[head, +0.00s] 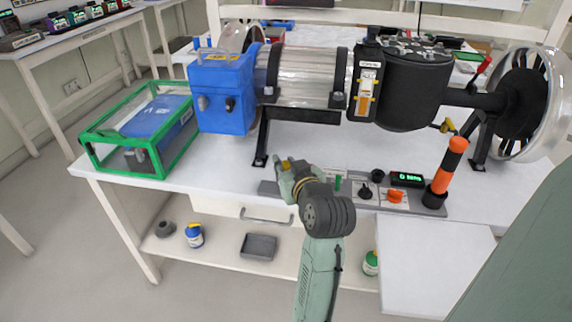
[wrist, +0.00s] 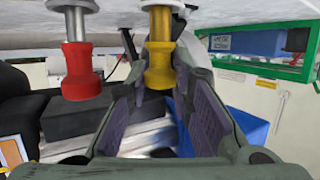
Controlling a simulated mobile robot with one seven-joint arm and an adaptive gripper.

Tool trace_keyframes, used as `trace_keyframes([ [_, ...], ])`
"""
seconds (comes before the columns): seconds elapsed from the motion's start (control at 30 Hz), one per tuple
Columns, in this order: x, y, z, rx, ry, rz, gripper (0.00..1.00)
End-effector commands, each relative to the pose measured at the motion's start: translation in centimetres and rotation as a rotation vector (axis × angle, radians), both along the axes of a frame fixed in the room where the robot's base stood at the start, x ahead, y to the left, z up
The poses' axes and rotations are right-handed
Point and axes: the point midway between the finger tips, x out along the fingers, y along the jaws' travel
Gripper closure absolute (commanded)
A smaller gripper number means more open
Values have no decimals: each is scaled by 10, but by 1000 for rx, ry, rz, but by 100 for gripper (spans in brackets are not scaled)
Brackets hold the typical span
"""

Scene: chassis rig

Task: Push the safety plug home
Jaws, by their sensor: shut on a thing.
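A yellow knob-shaped plug (wrist: 159,65) on a brass-coloured shaft is between the two fingers of my gripper (wrist: 158,50) in the wrist view. My gripper is shut on it. A length of shaft shows between the yellow knob and the pale surface at the top of that view. In the head view my gripper (head: 287,168) is at the bench's front edge, left of the control panel, with a small bit of yellow (head: 286,163) at its tip. The frames do not show which plug is the safety plug or whether it is fully seated.
A red knob (wrist: 77,70) on a silver shaft stands beside the yellow one. The control panel (head: 325,190) has switches and a green display (head: 407,179). An orange-and-black post (head: 447,172) stands right. The blue housing (head: 222,92) and motor rig stand behind; a green-framed box (head: 163,170) is left.

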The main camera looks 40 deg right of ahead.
Motion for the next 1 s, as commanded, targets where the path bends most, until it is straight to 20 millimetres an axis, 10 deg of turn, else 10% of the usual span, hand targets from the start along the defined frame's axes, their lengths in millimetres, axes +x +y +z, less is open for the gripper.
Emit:
trace_keyframes([
  [1.0, 0, 0, -16, 0, 0, 0, 100],
])
